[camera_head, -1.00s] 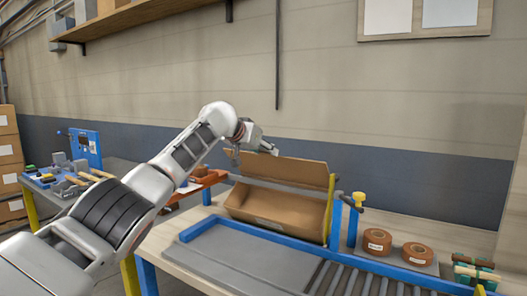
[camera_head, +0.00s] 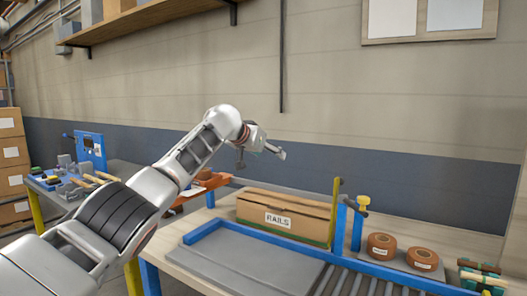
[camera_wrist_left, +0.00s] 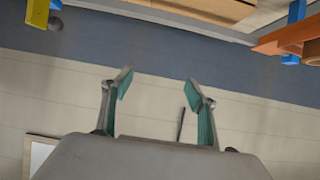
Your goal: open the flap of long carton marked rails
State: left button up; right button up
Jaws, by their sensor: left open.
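The long carton (camera_head: 300,221) marked RAILS stands on the wooden bench behind the blue-edged conveyor. Its white label faces me. Its top looks flat and closed, with no flap standing up. My left gripper (camera_head: 279,153) is above and behind the carton, clear of it, with nothing held. In the left wrist view the two teal-padded fingers (camera_wrist_left: 158,88) are apart and empty, with the wall beyond them. A brown edge that looks like the carton (camera_wrist_left: 195,10) shows at the top of that view. My right gripper is not in view.
A yellow-topped blue post (camera_head: 358,225) stands right of the carton. Two brown rolls (camera_head: 382,246) lie farther right. An orange piece (camera_head: 198,187) is to the left, near my forearm. A grey plate (camera_head: 240,265) on the conveyor is bare in front.

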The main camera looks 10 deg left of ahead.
pick_arm(q)
jog(key=v, duration=1.2)
dwell(0.5)
